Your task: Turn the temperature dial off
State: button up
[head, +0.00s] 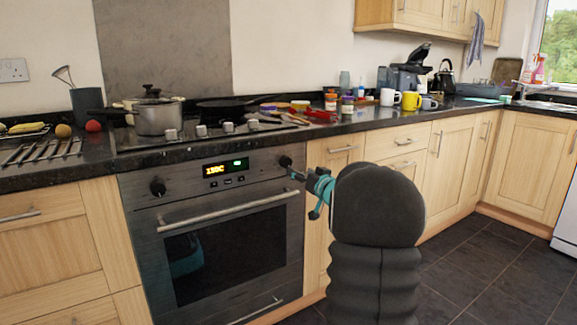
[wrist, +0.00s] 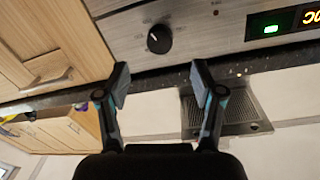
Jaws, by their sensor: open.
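The oven front has two black dials. The right dial (head: 285,161) is beside my gripper (head: 297,174), and the left dial (head: 157,187) is far from it. In the wrist view, which is turned over, one round black dial (wrist: 159,39) with a pale pointer mark lies beyond my open gripper (wrist: 160,82), centred between the fingertips and apart from them. Small markings around it are too blurred to read. The lit display (head: 225,168) shows an orange temperature reading and a green light. I cannot read which dial is labelled temperature.
The oven door handle (head: 228,201) runs below the dials. The black worktop (head: 200,153) juts above, with a steel pot (head: 158,119) and a pan on the hob. Wooden cupboards (head: 395,172) flank the oven. Dark floor (head: 470,260) is clear at the right.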

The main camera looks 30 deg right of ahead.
aim_at(287, 164)
jog(key=w, duration=0.8)
jog(key=shift+w+d+p, duration=0.25)
jog(key=shift+w+p, duration=0.05)
jog(key=c, duration=1.1)
